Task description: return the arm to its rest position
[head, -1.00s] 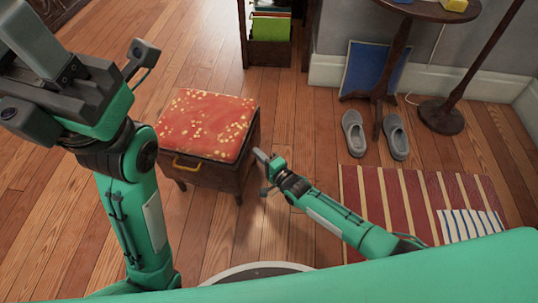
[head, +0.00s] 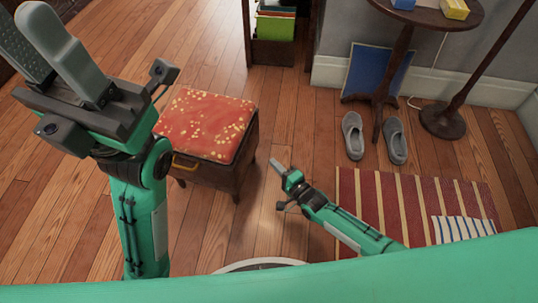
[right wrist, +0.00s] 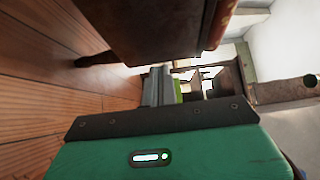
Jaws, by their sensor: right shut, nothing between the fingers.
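My right gripper (head: 276,165) is near the middle of the head view, to the right of a stool with a red spotted cushion. It is low over the wooden floor, shut and empty, and its forearm comes in from the lower right. In the right wrist view its two fingers (right wrist: 158,86) lie together with nothing between them. My left gripper (head: 42,45) is raised at the upper left of the head view, close to the camera. Its fingers stand apart, and no object shows between them.
The stool (head: 206,122) stands between the arms, close beside my right gripper. A striped rug (head: 400,205), grey slippers (head: 353,135), a round table (head: 425,8) and a lamp stand's base (head: 443,120) are to the right. Bare floor (head: 280,105) lies behind the stool.

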